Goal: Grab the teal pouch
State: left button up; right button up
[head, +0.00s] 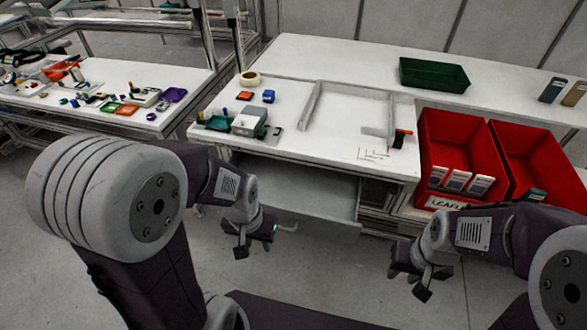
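I cannot make out a teal pouch for certain. A small flat dark teal item (218,123) lies on the white table, left of a grey box-shaped device. Another small teal-topped item (536,195) shows at the front of the right red bin. Both are too small to identify. My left gripper (267,240) is open and empty, low in front of the table. My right gripper (408,282) is open and empty, low in front of the left red bin. Neither gripper touches anything.
The white table (330,155) carries the grey device (249,121), a tape roll (250,78) and a raised frame (312,103). A dark green tray (434,75) stands at the back. Red bins (455,140) are at right. A cluttered side table (95,75) is at left.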

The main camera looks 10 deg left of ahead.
aim_at(531, 196)
jog(key=z, duration=1.5)
